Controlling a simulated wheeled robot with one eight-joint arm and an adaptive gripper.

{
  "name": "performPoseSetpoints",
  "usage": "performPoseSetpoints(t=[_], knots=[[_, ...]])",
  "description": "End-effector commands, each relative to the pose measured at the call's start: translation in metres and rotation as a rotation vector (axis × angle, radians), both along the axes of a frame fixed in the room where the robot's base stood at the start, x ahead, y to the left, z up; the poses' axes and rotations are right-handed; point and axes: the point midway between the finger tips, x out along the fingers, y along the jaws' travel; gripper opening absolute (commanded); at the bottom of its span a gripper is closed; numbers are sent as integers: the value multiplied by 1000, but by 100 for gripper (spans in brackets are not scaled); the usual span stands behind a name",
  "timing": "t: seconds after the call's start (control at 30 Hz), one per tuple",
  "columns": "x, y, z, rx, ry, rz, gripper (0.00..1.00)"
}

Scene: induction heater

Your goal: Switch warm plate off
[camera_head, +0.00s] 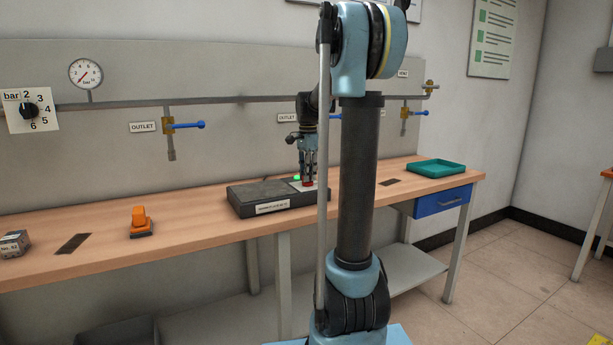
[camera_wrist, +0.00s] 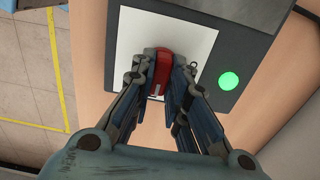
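The warm plate (camera_head: 241,208) is a low dark box with a white label on its front, standing on the bench. A red knob (camera_wrist: 159,66) with a pale mark sits on its white panel (camera_wrist: 127,38); the knob also shows in the head view (camera_head: 308,184). A round green light (camera_wrist: 228,81) glows beside the panel. My gripper (camera_wrist: 161,71) points down at the panel, its fingers on both sides of the knob, very close to it. Whether they press on it cannot be told. The fingers hide part of the panel.
A green tray (camera_head: 435,168) lies at the right end. Blue-handled outlet valves (camera_head: 187,125) are on the wall behind.

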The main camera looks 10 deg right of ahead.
Motion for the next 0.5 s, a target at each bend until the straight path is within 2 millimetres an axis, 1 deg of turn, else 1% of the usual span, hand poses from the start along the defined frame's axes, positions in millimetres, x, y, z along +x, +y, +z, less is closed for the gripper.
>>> performPoseSetpoints(t=[0.13, 0.17, 0.33, 0.5], knots=[[0, 0, 0, 1, -2, 0, 0], [1, 4, 0, 1, -2, 1, 0], [1, 1, 0, 2, -2, 13, 0], [1, 1, 0, 2, -2, 68, 0]])
